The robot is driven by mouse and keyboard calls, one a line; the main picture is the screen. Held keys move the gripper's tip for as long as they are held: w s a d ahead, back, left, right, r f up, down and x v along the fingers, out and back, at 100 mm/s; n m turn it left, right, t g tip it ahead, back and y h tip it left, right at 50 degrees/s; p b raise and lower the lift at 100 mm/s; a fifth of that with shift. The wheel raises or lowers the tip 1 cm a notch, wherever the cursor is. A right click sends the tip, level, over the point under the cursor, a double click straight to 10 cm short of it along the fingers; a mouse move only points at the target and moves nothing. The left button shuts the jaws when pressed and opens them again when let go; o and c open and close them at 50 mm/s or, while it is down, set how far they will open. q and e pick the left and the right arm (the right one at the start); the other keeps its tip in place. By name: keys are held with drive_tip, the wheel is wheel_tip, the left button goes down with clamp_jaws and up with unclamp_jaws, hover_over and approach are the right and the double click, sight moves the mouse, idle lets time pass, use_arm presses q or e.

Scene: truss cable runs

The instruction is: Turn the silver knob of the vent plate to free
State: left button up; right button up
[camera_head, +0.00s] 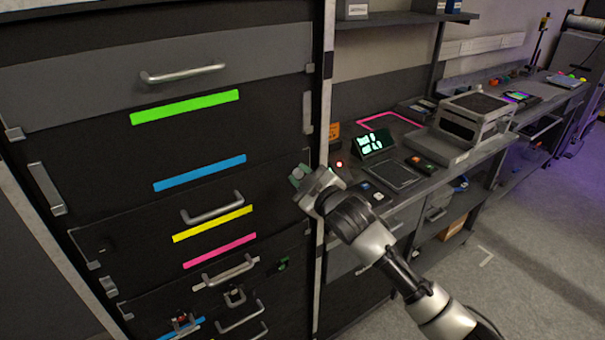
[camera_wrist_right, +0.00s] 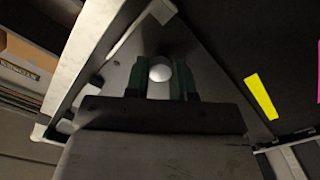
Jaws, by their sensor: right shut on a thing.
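The silver knob (camera_wrist_right: 160,73) shows in the right wrist view as a round pale end between the two green-tipped fingers of my right gripper (camera_wrist_right: 161,85). The fingers sit on either side of it and are shut on it. A dark grey plate surface (camera_wrist_right: 118,72) lies behind the knob; I cannot tell its full outline. In the head view my right gripper (camera_head: 300,176) is at the right edge of the dark cabinet front, and it mostly hides the knob and plate there. My left gripper is not in view.
The dark cabinet (camera_head: 110,150) has several protruding handles, including a top one (camera_head: 183,74), and coloured strips. To the right, a workbench holds a small lit display (camera_head: 375,143) and a grey boxy device (camera_head: 474,118). Open floor (camera_head: 540,220) lies at the right.

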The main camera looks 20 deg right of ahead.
drive_tip(key=n+p, duration=0.1)
drive_tip(key=n, duration=0.3)
drive_tip(key=shift+n+p, duration=0.45)
drive_tip(key=shift+n, duration=1.15)
drive_tip(key=o, duration=0.9)
